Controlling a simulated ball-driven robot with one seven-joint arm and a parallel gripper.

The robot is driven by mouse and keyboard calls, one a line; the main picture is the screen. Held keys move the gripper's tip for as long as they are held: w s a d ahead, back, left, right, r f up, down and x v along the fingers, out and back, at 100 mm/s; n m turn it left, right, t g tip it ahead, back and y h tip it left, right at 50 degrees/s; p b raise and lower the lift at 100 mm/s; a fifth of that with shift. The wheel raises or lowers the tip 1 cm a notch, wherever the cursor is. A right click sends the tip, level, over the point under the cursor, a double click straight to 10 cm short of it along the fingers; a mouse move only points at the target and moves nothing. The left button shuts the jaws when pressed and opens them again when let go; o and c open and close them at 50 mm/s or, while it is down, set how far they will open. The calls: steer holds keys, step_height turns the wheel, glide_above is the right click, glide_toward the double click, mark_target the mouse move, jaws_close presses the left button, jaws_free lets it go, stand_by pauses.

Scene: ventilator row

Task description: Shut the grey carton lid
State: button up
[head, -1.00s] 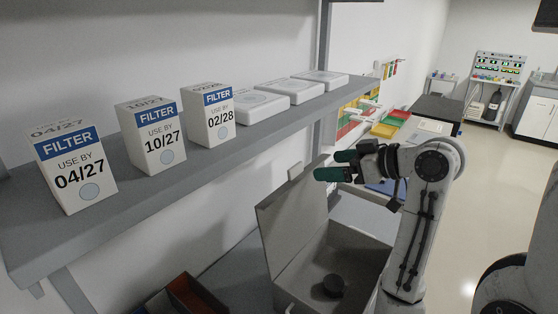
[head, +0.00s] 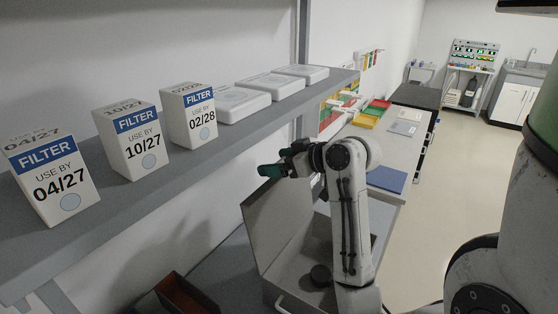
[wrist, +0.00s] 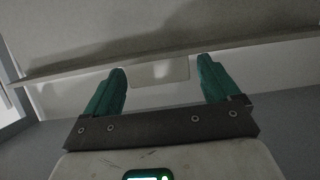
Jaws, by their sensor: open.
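The grey carton (head: 288,278) stands on the counter below the shelf, with a dark round object (head: 321,275) inside it. Its grey lid (head: 270,226) stands raised, tilted up on the left side. My gripper (head: 268,171) is beside the top edge of the lid, at its upper right. In the wrist view my gripper's green fingers (wrist: 160,85) are spread apart with nothing between them. A broad grey panel with an edge (wrist: 150,60) lies just beyond the fingertips there; whether they touch it I cannot tell.
A shelf (head: 150,190) above holds filter boxes (head: 133,142) and flat white cases (head: 240,103). A reddish-brown open bin (head: 185,296) stands left of the carton. A blue folder (head: 386,179) and coloured trays (head: 372,112) lie further along the counter.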

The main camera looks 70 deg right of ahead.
steer(key=c, duration=1.4)
steer(key=shift+c, duration=0.2)
